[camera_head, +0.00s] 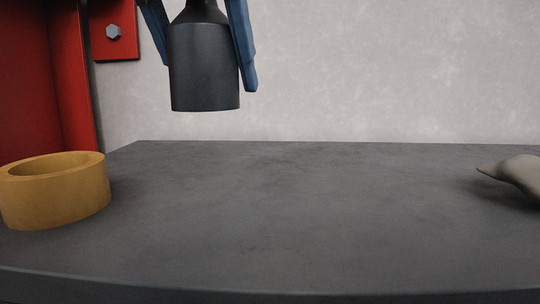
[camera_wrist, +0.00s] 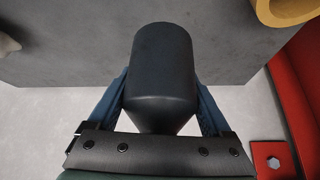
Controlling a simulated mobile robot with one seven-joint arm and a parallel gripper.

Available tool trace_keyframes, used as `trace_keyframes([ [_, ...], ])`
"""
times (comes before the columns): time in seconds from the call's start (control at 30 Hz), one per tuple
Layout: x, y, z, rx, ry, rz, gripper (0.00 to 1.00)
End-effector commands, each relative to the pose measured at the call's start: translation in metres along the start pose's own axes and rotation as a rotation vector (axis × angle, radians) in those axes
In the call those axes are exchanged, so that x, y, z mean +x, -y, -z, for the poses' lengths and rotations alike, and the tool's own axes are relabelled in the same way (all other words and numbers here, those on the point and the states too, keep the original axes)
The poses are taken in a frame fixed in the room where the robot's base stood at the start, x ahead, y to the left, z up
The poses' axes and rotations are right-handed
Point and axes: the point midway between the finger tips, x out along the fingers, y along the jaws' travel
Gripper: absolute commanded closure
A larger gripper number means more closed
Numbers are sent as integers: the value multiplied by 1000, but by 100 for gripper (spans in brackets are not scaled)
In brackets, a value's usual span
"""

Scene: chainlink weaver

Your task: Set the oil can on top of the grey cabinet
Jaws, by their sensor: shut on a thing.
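The oil can (camera_head: 205,68) is a dark cylinder with a tapering top. It hangs upright, clear above the grey top surface, at the upper middle of the head view. My gripper (camera_head: 204,50) is shut on it, with one blue finger on each side. The can also fills the middle of the wrist view (camera_wrist: 162,68), between the two blue fingers (camera_wrist: 162,100). The grey top (camera_head: 290,220), which I take to be the cabinet's, spreads beneath the can. The upper end of the can is cut off in the head view.
A yellow ring (camera_head: 55,205) sits on the grey top at the left. A pale grey lump with a pointed end (camera_head: 518,172) lies at the right edge. A red structure (camera_head: 45,80) with a bolted plate stands at the left. The middle of the top is clear.

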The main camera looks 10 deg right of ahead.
Motion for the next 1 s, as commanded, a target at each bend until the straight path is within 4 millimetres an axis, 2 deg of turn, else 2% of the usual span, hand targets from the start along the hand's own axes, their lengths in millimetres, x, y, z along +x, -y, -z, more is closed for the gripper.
trace_keyframes([
  [0.1,5,0,-4,2,0,0,92],
  [0.33,34,0,-22,1,1,-1,92],
  [0.57,50,0,-32,1,-1,-1,92],
  [0.8,78,1,-50,0,0,1,92],
  [1.0,84,0,-54,0,-2,0,92],
])
